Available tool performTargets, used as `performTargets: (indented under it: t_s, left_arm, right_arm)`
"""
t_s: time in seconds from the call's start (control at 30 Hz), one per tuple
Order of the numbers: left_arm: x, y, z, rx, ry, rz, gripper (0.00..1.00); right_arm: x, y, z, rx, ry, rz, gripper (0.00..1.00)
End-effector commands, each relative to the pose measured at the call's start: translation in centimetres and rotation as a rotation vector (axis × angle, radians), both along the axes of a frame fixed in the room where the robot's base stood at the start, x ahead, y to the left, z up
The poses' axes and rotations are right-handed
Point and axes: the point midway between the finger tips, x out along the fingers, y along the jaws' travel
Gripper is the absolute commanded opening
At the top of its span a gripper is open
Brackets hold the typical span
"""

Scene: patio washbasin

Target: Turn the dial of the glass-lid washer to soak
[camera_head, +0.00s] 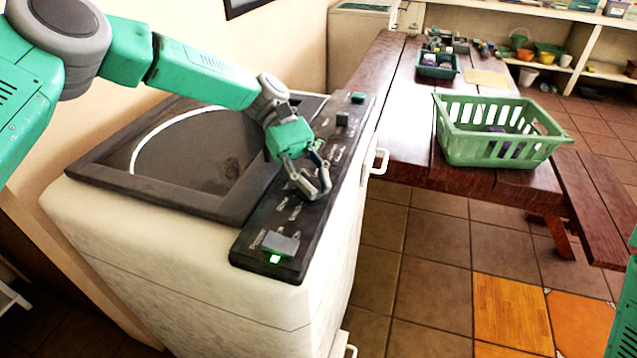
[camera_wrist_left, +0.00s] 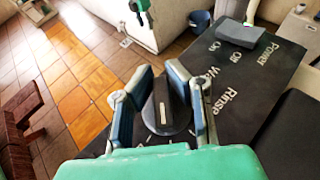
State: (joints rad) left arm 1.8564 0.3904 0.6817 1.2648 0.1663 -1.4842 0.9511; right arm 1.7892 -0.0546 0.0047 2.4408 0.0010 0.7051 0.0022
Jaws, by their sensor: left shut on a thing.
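The glass-lid washer (camera_head: 190,265) is a white top-loader with a dark-framed lid (camera_head: 200,155), which is closed. Its black control panel (camera_head: 262,222) runs along the right side. My left gripper (camera_head: 314,182) is over the middle of the panel. In the left wrist view its fingers (camera_wrist_left: 164,92) are shut on the dial (camera_wrist_left: 162,112), a dark bar-shaped knob on a round base, with a white mark on the bar. Off, Rinse and Power labels are readable; I cannot read a soak label. A small green part (camera_wrist_left: 139,8) may be my right gripper.
A grey power switch (camera_head: 281,243) with a green light sits at the panel's near end. A wooden table (camera_head: 400,110) with a green basket (camera_head: 490,158) stands to the right. Tiled floor between is clear.

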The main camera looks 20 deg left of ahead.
Motion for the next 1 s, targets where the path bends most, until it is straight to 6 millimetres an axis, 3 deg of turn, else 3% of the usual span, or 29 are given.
performTargets:
  t_s: [0.13, 0.17, 0.2, 0.57, 1.0]
  left_arm:
    - [0.5, 0.4, 0.0, 0.004, -0.013, 0.013, 0.0]
    - [0.5, 0.4, 0.0, 0.004, -0.013, 0.013, 0.23]
    - [0.5, 0.3, 0.0, 0.005, -0.011, 0.013, 0.34]
    - [0.0, -0.1, 0.5, 0.003, -0.009, 0.006, 0.34]
    - [0.4, 0.2, 7.8, 0.002, -0.008, 0.009, 0.34]
  right_arm:
    - [0.0, 0.0, 0.0, 0.0, 0.0, 0.0, 0.4]
    - [0.0, 0.0, 0.0, 0.0, 0.0, 0.0, 0.4]
    - [0.0, 0.0, 0.0, 0.0, 0.0, 0.0, 0.4]
    - [-0.3, 0.0, 0.1, 0.0, -0.003, 0.0, 0.4]
    - [-0.3, 0.0, 0.1, 0.0, -0.003, 0.0, 0.4]
